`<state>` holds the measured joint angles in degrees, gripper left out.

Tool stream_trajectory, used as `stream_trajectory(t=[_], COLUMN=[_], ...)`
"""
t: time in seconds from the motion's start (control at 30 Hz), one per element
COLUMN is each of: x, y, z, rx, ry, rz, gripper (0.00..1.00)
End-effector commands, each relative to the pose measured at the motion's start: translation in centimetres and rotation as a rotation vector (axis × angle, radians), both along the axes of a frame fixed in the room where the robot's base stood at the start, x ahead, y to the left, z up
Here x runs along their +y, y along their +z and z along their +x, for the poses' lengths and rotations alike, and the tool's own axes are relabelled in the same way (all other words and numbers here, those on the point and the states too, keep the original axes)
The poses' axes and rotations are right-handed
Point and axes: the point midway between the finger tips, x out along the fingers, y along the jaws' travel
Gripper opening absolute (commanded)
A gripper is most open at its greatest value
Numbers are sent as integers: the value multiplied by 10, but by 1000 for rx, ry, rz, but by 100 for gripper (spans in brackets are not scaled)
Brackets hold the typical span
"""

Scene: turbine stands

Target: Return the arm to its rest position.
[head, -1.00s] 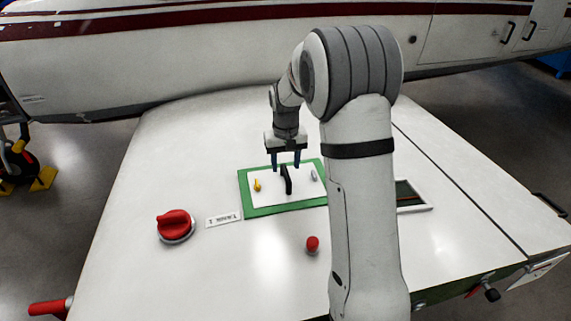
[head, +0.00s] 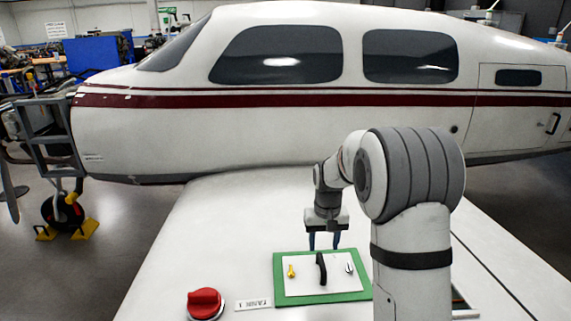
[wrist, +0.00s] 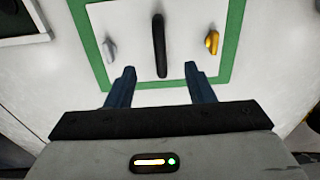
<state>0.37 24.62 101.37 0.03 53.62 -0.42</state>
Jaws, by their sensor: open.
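My gripper (head: 324,241) hangs over the wing, just behind a white panel with a green border (head: 279,283) in the head view. Its two dark blue fingers are apart with nothing between them; in the wrist view the gripper (wrist: 158,74) shows the same empty gap. A black handle (head: 321,269) stands on the panel, and in the wrist view the black handle (wrist: 159,45) lies beyond the fingertips, roughly in line with the gap. A yellow knob (head: 291,271) and a silver knob (head: 349,268) sit on either side of it. My upper arm hides part of the wing at right.
A red knob (head: 205,303) and a "TANK 1" label (head: 253,304) are on the wing, left of the panel. The aircraft fuselage (head: 300,130) runs across behind the wing. The white wing surface (head: 215,225) left of my gripper is clear.

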Motion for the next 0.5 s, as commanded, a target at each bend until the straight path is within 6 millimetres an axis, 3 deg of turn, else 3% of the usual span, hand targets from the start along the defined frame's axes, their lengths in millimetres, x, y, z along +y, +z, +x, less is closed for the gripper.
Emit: stream_trajectory(t=[0.17,0.3,0.5], x=[1,2,3], y=[33,59,82], z=[-36,-78,-140], rx=[-47,-90,-153], ry=[1,2,4], rz=[-1,-2,-2], gripper=[48,48,48])
